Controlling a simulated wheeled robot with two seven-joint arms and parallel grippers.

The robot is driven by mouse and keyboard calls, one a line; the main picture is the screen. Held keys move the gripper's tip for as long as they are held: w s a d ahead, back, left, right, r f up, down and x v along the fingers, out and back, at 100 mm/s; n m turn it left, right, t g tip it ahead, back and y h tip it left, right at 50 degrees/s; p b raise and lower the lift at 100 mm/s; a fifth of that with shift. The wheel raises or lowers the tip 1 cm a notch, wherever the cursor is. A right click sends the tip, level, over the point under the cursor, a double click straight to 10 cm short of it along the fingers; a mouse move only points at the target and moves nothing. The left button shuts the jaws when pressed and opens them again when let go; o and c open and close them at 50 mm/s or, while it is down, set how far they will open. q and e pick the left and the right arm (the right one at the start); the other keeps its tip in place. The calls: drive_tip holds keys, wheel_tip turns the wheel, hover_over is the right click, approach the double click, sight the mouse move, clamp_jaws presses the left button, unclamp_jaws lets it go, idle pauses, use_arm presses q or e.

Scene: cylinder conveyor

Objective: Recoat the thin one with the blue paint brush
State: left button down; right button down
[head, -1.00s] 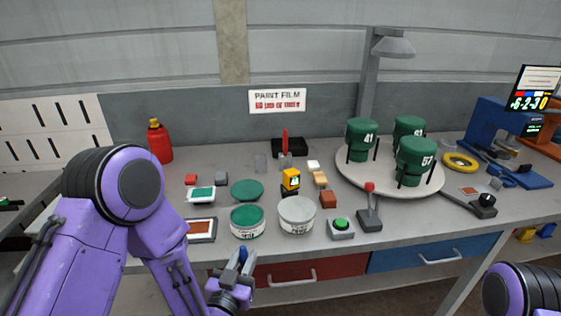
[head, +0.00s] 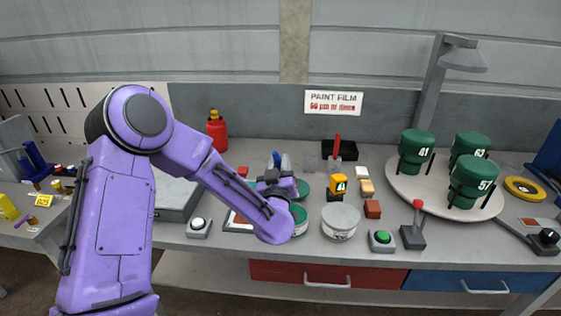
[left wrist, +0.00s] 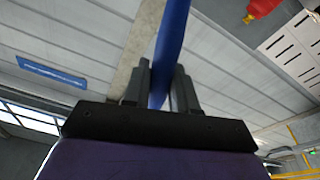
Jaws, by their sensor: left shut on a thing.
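My left gripper (head: 277,178) is shut on the blue paint brush (head: 276,159), over the left middle of the bench. The left wrist view shows its blue handle (left wrist: 173,35) upright between the fingers (left wrist: 160,88); the bristles are hidden. Three green cylinders marked 41 (head: 416,142), 63 (head: 468,144) and 57 (head: 473,172) stand on a round pale turntable (head: 425,200) at the right. I cannot tell by eye which has the thin coat. An open tin of green paint (head: 299,213) is partly hidden behind my left forearm. My right gripper is out of view.
A closed grey tin (head: 341,219), a yellow gauge (head: 336,186), a green button (head: 381,238) and a red-topped lever (head: 415,230) stand between my gripper and the turntable. A lamp post (head: 434,80) rises behind it. A red bottle (head: 216,131) stands at the back left.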

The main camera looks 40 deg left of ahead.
use_arm(q)
wheel_tip(320, 180, down, 6)
drive_tip(key=b, duration=0.5)
drive_tip(key=shift+f+b, duration=0.45)
drive_tip(key=shift+f, duration=0.2)
idle(1.6)
drive_tip(key=shift+r, duration=0.1)
wheel_tip(320, 180, up, 7)
drive_tip(key=p, duration=0.6)
idle(0.7)
